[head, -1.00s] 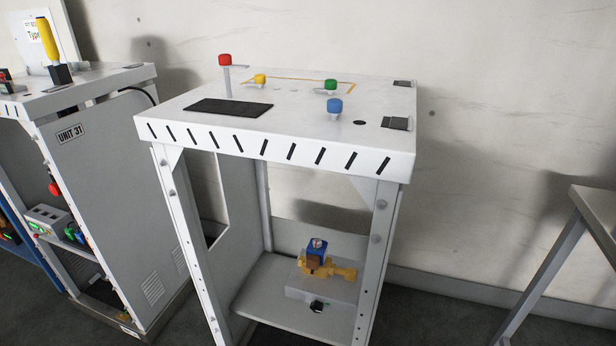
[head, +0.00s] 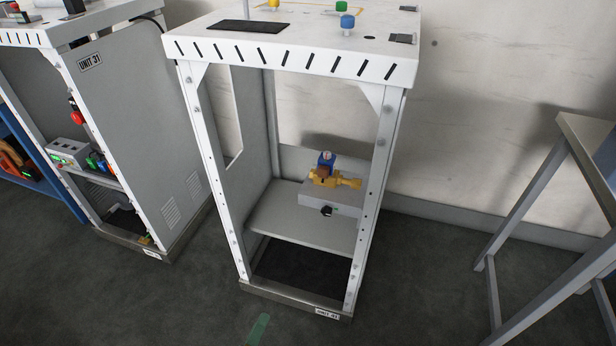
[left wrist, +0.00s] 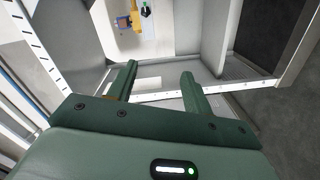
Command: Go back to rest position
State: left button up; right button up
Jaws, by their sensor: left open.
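My left gripper (left wrist: 160,72) shows in the left wrist view. Its two dark green fingers are spread apart with nothing between them. Beyond the fingers is the front of the white dispenser frame (head: 290,58), with a gap between. My right gripper is in neither view. In the head view a small green strip shows at the bottom edge; I cannot tell whether it is a fingertip or a floor mark.
A yellow valve with a blue top (head: 336,177) sits on a grey block on the frame's shelf (head: 290,220). UNIT 31 (head: 140,110) stands to the left. A grey-legged table (head: 590,135) stands at the right. Dark floor is clear in front.

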pick_arm(q)
jog(key=a+f+m+g, duration=0.2)
jog(key=a+m, duration=0.2)
jog(key=a, duration=1.1)
jog(key=s+a+f+m+g+y, duration=0.5)
jog(key=s+a+f+m+g, duration=0.15)
jog(key=s+a+f, duration=0.8)
jog(key=s+a+f+m+g+y, duration=0.2)
jog(key=s+a+m+g+y, duration=0.45)
jog(key=s+a, duration=1.45)
jog(key=s+d+f+n+h+p, duration=0.1)
jog(key=d+f, duration=0.1)
jog(key=d, duration=1)
jog(key=s+d+f+n+g+h+p, duration=0.1)
jog(key=s+d+f+h, duration=0.1)
jog(key=d, duration=1)
jog(key=s+d+f+n+h+p, duration=0.1)
jog(key=d+f+h, duration=0.1)
jog(key=d, duration=1)
jog(key=shift+s+d, duration=0.15)
jog(key=shift+d, duration=0.05)
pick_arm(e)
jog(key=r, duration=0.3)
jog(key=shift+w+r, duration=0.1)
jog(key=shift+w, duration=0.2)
pick_arm(q)
jog(key=shift+h, duration=0.25)
